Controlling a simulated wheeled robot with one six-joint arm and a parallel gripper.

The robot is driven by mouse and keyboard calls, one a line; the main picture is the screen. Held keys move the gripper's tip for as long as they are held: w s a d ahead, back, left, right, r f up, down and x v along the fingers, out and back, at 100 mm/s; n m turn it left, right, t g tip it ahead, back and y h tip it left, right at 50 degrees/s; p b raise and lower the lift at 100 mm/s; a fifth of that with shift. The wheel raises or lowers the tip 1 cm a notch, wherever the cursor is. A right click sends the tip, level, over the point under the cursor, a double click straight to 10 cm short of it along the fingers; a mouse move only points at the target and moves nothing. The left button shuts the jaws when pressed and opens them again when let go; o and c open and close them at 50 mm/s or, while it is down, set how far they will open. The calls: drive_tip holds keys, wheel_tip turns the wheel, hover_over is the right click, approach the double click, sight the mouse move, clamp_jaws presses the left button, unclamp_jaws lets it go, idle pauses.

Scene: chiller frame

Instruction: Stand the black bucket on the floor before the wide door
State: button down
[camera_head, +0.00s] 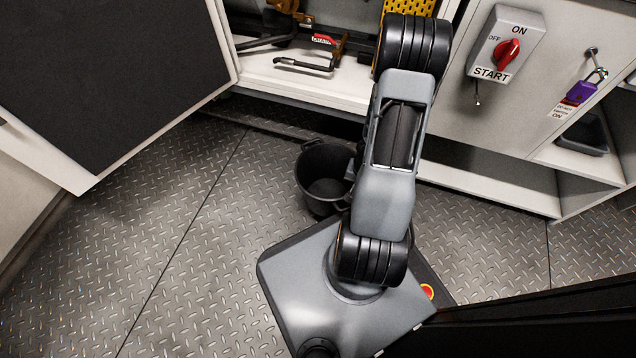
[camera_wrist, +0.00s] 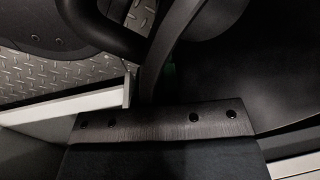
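The black bucket (camera_head: 320,178) is upright in the head view, in front of the cabinet's lower edge and just left of my arm. Its open top faces up and it looks empty. Its right side is partly hidden by my arm, and I cannot tell whether it touches the floor. A large door with a black panel (camera_head: 110,75) stands open at the left; I cannot tell whether it is the wide door. My gripper is hidden behind my arm in the head view. The wrist view is filled with dark close surfaces, and its fingers cannot be made out clearly.
The tread-plate floor (camera_head: 190,240) is clear at the left. The open cabinet shelf (camera_head: 345,88) holds tools. A red switch (camera_head: 506,51) and a purple padlock (camera_head: 580,92) are at the right, with a black tray (camera_head: 588,135) below on a shelf.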

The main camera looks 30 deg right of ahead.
drive_tip(key=p, duration=0.6)
approach(335, 173)
wheel_tip(335, 173, down, 2)
drive_tip(key=s, duration=0.3)
drive_tip(key=w+f, duration=0.1)
drive_tip(key=f, duration=0.1)
drive_tip(key=w+f, duration=0.1)
drive_tip(key=w+f+b, duration=0.1)
drive_tip(key=w+f, duration=0.1)
drive_tip(key=shift+f, duration=0.35)
drive_tip(key=shift+w+f, duration=0.3)
drive_tip(key=shift+f, duration=0.05)
wheel_tip(335, 173, down, 4)
drive_tip(key=shift+w+r+b, duration=0.15)
drive_tip(key=shift+r+b, duration=0.05)
drive_tip(key=shift+b, duration=0.95)
drive_tip(key=shift+r, duration=0.15)
drive_tip(key=c, duration=1.8)
unclamp_jaws()
drive_tip(key=o, duration=0.4)
drive_tip(key=shift+o, duration=0.2)
